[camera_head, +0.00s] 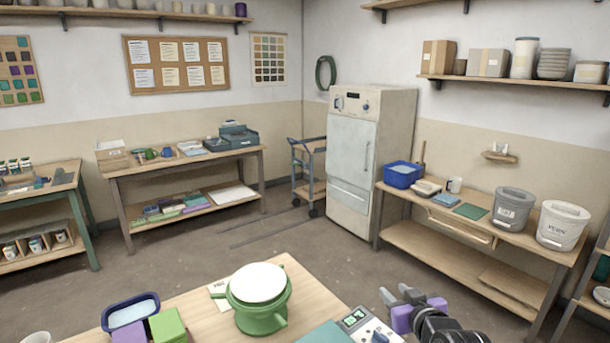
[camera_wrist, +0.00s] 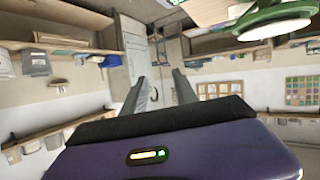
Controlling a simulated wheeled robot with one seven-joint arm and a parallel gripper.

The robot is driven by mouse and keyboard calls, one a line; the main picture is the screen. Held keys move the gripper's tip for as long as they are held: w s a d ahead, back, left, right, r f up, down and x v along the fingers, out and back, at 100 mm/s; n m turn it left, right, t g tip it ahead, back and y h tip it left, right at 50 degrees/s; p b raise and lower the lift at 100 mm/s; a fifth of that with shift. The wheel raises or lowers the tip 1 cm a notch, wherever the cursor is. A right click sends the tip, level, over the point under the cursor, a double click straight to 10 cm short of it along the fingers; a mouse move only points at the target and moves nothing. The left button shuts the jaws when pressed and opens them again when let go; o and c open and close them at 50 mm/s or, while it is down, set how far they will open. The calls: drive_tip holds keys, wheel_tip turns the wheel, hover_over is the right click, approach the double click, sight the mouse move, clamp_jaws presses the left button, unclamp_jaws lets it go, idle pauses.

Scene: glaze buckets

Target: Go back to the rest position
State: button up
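My gripper (camera_head: 399,293) is at the lower right of the head view, raised beside the right end of the near table, with purple parts behind its grey fingers. In the wrist view its two dark fingers (camera_wrist: 158,82) stand apart with nothing between them, so it is open and empty. A green bucket-like vessel with a white top (camera_head: 259,297) stands on the near table, left of my gripper. A green round thing also shows at the upper right of the wrist view (camera_wrist: 262,27).
The near table (camera_head: 200,310) also holds a blue tub (camera_head: 130,311), green and purple blocks (camera_head: 167,326) and a scale (camera_head: 366,325). Grey (camera_head: 512,207) and white (camera_head: 562,226) buckets stand on the right-hand bench. Open floor (camera_head: 290,238) lies between near table and furniture.

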drive_tip(key=s+a+f+m+t+h+b, duration=0.1)
drive_tip(key=s+f+m, duration=0.1)
drive_tip(key=s, duration=5.3)
drive_tip(key=shift+a+f, duration=0.2)
drive_tip(key=shift+f, duration=0.2)
drive_tip(key=shift+f, duration=0.1)
